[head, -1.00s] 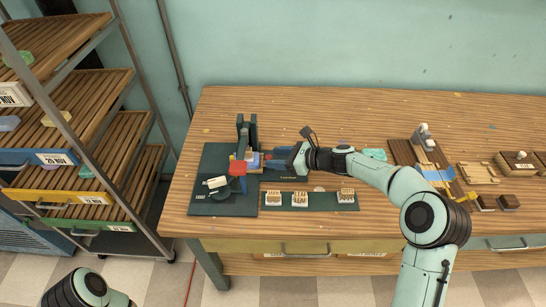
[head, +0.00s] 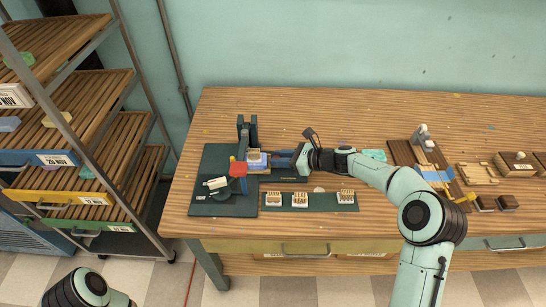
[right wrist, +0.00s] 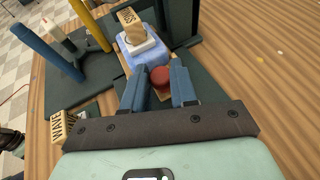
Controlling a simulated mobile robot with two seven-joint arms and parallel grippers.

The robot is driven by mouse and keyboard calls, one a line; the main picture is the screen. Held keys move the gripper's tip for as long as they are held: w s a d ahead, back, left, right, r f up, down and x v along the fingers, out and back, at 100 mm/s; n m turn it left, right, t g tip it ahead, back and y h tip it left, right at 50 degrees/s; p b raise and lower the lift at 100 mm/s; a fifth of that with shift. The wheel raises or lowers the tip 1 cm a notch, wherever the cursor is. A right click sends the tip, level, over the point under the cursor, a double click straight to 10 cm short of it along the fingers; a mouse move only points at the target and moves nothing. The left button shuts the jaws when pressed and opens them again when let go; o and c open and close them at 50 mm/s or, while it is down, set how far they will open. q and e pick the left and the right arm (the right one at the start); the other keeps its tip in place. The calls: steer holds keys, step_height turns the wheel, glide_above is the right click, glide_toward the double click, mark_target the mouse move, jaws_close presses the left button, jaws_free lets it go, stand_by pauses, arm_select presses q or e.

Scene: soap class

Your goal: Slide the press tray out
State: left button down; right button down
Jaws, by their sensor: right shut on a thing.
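The dark green press (head: 222,195) stands at the left of the table, with a red part (head: 238,169) and a white-tipped lever (head: 216,182). The press tray (head: 265,169) is at its right side and carries a blue block with a white piece (right wrist: 140,47) and a wooden stamp (right wrist: 130,20) on top. The tray's red knob (right wrist: 160,77) sits between the fingers of my right gripper (right wrist: 160,88), which is shut on it. In the head view my right gripper (head: 284,161) reaches in from the right. My left gripper is out of view.
A green mat (head: 318,201) with several stamps lies in front of my right gripper. Wooden boards and blocks (head: 497,172) lie at the right. A slatted rack (head: 75,150) stands left of the table.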

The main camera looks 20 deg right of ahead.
steer(key=d, duration=0.3)
steer(key=s+d+p, duration=0.1)
steer(key=d, duration=0.2)
steer(key=s+d+p, duration=0.1)
steer(key=d, duration=0.1)
steer(key=shift+s+d+r, duration=0.1)
steer(key=shift+s+d, duration=0.1)
steer(key=shift+d, duration=0.2)
steer(key=shift+s+d, duration=0.15)
steer(key=shift+d, duration=0.3)
steer(key=c, duration=0.9)
jaws_free()
steer(key=shift+d, duration=0.1)
steer(key=shift+c, duration=0.2)
steer(key=shift+s, duration=0.1)
steer(key=v, duration=1.3)
steer(key=shift+s+d+r, duration=0.1)
steer(key=shift+s, duration=0.05)
